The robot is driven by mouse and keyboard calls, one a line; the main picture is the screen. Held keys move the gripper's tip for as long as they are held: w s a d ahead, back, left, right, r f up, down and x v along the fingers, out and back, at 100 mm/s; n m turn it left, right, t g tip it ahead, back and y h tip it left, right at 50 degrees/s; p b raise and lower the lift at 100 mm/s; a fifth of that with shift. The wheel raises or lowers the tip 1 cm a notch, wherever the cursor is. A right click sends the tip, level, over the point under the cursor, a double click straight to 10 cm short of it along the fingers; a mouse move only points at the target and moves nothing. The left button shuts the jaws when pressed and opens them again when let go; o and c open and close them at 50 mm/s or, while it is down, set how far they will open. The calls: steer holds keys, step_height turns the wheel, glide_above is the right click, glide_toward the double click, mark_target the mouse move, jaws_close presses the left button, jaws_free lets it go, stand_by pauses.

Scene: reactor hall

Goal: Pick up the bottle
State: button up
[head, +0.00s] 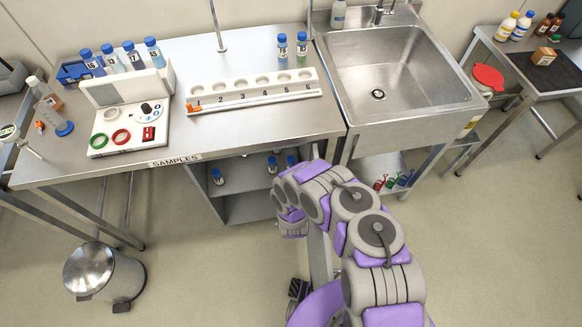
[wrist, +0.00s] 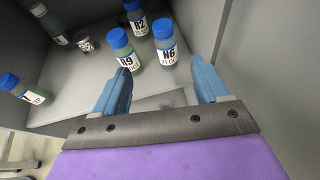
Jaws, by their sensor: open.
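Several blue-capped bottles stand in the open shelf under the samples table. In the wrist view, the bottle labelled N6 (wrist: 166,46) is just ahead of my gripper (wrist: 161,80), between the lines of its two blue fingers. The R9 bottle (wrist: 124,52) is beside it on the left, beyond the left finger. The R2 bottle (wrist: 134,22) is behind them. My gripper is open, with nothing between the fingers. Another blue-capped bottle (wrist: 24,90) is at the far left. In the head view, shelf bottles (head: 217,176) show partly, and my fingers are hidden.
Grey walls (wrist: 270,60) bound the shelf closely on the right. More containers (wrist: 88,42) stand at the back left. On the tabletop are a numbered white rack (head: 255,98) with two bottles behind it and a white device (head: 125,120). A sink (head: 400,75) is at right, a bin (head: 103,272) on the floor.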

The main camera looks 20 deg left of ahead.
mark_target(289, 165)
steer(key=x, duration=0.3)
steer(key=b+x, duration=0.1)
steer(key=x, duration=0.4)
steer(key=shift+w+d+f+b, duration=0.15)
steer(key=shift+w+f+b, duration=0.05)
steer(key=shift+w+b, duration=0.2)
steer(key=shift+w+a+f, duration=0.3)
steer(key=shift+w+a, duration=0.05)
steer(key=shift+a, duration=0.1)
steer(key=w, duration=0.1)
steer(key=w+f+b, duration=0.1)
steer(key=shift+w+f+b, duration=0.3)
steer(key=shift+w, duration=0.05)
steer(key=shift+w+a+f, duration=0.1)
steer(key=shift+w+f, duration=0.1)
steer(key=shift+w, duration=0.5)
steer(key=shift+a, duration=0.1)
steer(key=c, duration=1.1)
steer(key=shift+r, duration=0.1)
